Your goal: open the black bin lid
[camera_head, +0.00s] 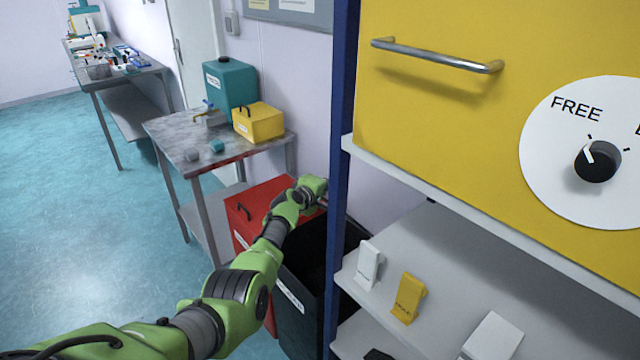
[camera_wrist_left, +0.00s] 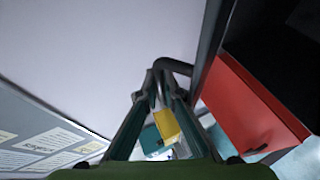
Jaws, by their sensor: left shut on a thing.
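The black bin (camera_head: 298,318) stands on the floor beside the red bin, and its top is open, showing the dark inside. My left arm reaches over it, and my left gripper (camera_head: 318,196) is behind the bin near the wall, partly hidden by the blue post. In the left wrist view the gripper (camera_wrist_left: 163,84) is shut on a dark curved handle (camera_wrist_left: 178,64). The handle joins a dark panel (camera_wrist_left: 211,45) seen nearly edge-on, which appears to be the raised black bin lid. Most of the lid is hidden in the head view.
The red bin (camera_head: 243,208) with its closed lid stands left of the black bin. A metal table (camera_head: 168,128) holds a teal container (camera_head: 230,84) and a yellow box (camera_head: 259,122). The blue post (camera_head: 341,120) and grey shelves (camera_head: 420,250) stand close on the right. Floor at left is clear.

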